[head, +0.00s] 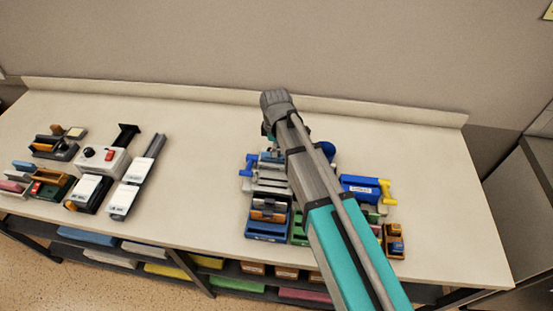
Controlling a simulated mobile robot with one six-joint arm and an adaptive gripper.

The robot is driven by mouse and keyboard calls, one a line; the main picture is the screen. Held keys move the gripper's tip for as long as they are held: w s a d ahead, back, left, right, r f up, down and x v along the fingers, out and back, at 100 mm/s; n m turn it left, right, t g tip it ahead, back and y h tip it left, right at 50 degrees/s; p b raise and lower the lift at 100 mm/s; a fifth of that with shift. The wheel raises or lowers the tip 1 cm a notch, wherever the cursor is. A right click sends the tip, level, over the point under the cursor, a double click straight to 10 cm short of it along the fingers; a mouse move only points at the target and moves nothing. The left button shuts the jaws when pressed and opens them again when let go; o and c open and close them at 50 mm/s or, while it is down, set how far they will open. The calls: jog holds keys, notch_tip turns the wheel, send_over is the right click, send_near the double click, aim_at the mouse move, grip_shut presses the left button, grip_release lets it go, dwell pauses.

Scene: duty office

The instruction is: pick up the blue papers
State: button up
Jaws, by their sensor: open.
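A flat blue stack (86,237) that looks like papers lies on the shelf under the table, at the lower left in the head view. The table edge is above it. My gripper (269,132) is over the middle of the table, far to the right of this stack and higher up. It is open, though my wrist and arm hide most of it. I see nothing held in it. A blue item (327,150) shows partly behind my arm; I cannot tell what it is.
Several tools and holders stand on the table (205,180) at left, including a white box (98,158). A crowded group with a blue holder (268,226) and a blue-and-yellow device (364,188) surrounds my arm. The table between the groups is clear. A wall stands behind.

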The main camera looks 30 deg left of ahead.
aim_at(276, 160)
jog(key=shift+w+f+b, duration=0.15)
jog(key=shift+f+b, duration=0.7)
jog(key=shift+w+f+b, duration=0.1)
jog(key=shift+f+b, duration=0.7)
jog(key=shift+f, duration=0.05)
jog(key=shift+f+b, duration=0.9)
jog(key=shift+f, duration=0.05)
grip_shut()
